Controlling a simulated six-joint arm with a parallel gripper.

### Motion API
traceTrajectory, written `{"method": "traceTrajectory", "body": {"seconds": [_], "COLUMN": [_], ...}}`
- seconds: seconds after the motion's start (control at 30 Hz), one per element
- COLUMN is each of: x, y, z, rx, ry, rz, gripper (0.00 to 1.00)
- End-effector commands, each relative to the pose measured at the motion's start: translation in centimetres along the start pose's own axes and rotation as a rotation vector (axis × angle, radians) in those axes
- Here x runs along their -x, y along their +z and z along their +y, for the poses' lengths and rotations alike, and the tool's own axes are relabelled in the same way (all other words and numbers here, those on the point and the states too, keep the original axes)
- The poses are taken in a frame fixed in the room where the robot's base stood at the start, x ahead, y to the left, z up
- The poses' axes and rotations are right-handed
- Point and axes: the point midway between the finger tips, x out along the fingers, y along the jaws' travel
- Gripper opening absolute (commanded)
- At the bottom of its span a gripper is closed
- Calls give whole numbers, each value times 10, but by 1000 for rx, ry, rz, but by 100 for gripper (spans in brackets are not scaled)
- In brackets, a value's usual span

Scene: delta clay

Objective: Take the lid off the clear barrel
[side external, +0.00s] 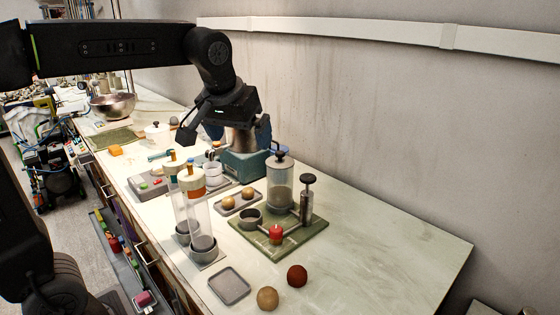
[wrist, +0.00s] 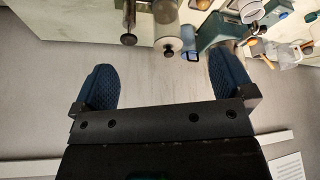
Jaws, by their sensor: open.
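The clear barrel (side external: 280,190) stands upright on a green mat in the side external view. Its grey lid (side external: 280,162) with a dark knob sits on top. In the wrist view the lid (wrist: 168,44) shows near the top edge, beyond the fingertips. My gripper (side external: 226,138) is open and empty, above and to the left of the barrel in the side external view. Its two blue-padded fingers stand wide apart in the wrist view (wrist: 164,80), with only plain grey surface between them. Nothing touches the lid.
A plunger-like post (side external: 307,200) stands close right of the barrel. A red piece (side external: 275,234) and grey cup (side external: 250,218) share the green mat (side external: 300,244). A teal box (side external: 240,166) lies behind. The right tabletop is clear.

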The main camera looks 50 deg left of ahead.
Motion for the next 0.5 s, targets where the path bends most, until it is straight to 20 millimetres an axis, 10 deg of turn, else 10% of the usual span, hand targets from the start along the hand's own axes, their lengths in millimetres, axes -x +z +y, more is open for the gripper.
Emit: {"method": "traceTrajectory", "body": {"seconds": [0.2, 0.5], "x": [-31, -57], "y": [-81, -118], "z": [16, 21], "rx": [205, 330], "ry": [-100, -157], "rz": [-15, -9], "gripper": [100, 100]}}
